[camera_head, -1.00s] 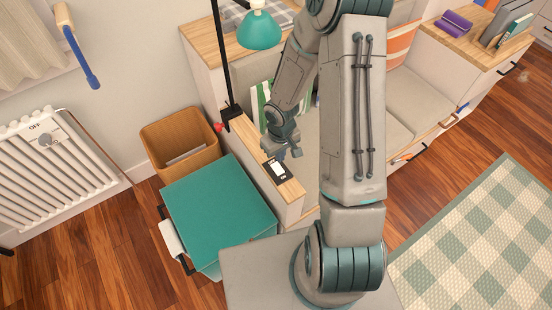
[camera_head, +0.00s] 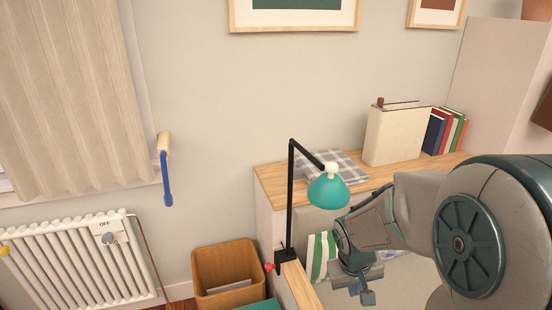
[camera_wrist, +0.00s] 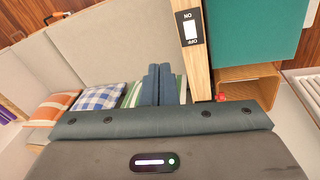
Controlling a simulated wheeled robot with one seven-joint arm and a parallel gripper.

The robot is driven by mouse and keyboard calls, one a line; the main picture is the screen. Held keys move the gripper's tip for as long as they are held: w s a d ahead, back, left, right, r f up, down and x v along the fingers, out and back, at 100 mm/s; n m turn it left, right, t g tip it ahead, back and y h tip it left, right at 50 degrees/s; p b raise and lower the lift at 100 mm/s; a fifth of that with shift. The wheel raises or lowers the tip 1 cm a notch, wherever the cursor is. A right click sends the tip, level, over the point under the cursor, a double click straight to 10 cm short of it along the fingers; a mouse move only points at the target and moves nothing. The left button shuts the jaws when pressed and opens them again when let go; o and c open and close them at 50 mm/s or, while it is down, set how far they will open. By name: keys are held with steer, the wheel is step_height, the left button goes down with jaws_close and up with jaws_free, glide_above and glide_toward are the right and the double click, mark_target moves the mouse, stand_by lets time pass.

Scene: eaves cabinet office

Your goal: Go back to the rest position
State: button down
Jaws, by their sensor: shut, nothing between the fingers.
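My gripper (camera_head: 366,293) shows at the lower right of the head view, in front of the seat nook and below the lamp. In the wrist view its two fingers (camera_wrist: 158,85) are together with nothing between them. In the wrist view the fingers show over the seat and cushions. My arm fills the lower right of the head view.
A teal desk lamp (camera_head: 328,191) on a black stand is close to my gripper. The on/off switch (camera_wrist: 190,27) sits on a wooden ledge.

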steer(key=s+a+r+m+t+y, duration=0.1)
steer(key=s+a+r+y, duration=0.1)
steer(key=s+r, duration=0.8)
steer(key=shift+a+r+m, duration=0.3)
steer(key=shift+a, duration=0.2)
